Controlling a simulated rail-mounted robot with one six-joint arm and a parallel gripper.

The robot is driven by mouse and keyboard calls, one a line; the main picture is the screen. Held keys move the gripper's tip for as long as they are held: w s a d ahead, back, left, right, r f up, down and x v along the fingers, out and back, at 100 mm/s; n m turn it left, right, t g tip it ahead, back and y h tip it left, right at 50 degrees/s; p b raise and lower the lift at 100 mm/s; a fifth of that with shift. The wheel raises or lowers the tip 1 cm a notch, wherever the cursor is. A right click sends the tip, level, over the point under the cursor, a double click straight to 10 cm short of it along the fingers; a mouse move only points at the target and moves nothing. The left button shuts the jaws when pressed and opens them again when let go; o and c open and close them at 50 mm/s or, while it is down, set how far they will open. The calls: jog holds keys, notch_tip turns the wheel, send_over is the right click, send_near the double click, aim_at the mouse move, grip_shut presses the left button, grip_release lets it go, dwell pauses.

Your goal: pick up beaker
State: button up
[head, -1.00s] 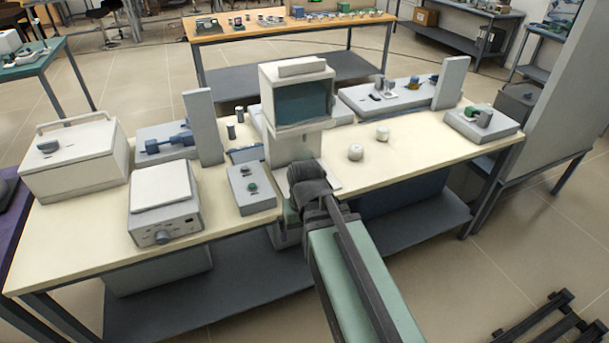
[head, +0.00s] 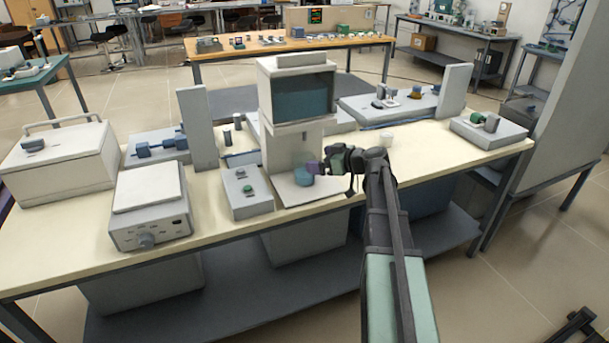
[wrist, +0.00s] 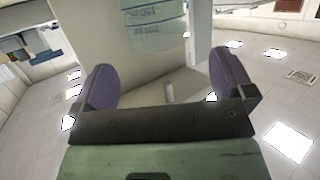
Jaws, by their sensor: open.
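A small blue round object (head: 303,176), which may be the beaker, stands on the pale base plate of the tall white apparatus. My gripper (head: 318,167) is just to its right, with a purple finger pad close beside it; I cannot tell whether they touch. In the wrist view my gripper (wrist: 160,88) is open, its two purple pads wide apart. I see nothing clamped between the pads.
The tall white apparatus (head: 292,135) with a dark window rises behind the blue object. The tabletop's front right part (head: 430,160) is clear.

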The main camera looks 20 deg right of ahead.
aim_at(296, 158)
jog(key=b+x, duration=0.1)
jog(key=x, duration=0.6)
jog(key=shift+d+b, duration=0.1)
jog(key=shift+b, duration=0.2)
jog(key=shift+s, duration=0.1)
jog(key=c, duration=1.1)
notch_tip(296, 158, up, 5)
jog(key=p, duration=0.5)
jog(key=s+d, duration=0.3)
jog(key=s, duration=0.2)
jog(key=s+d+f+b, duration=0.1)
jog(key=s+d, duration=0.2)
jog(key=s, duration=0.2)
jog(key=s+d, duration=0.3)
jog(key=s, duration=0.2)
jog(key=shift+s+d+f, duration=0.2)
jog(key=shift+d+f, duration=0.05)
jog(key=shift+d, duration=0.1)
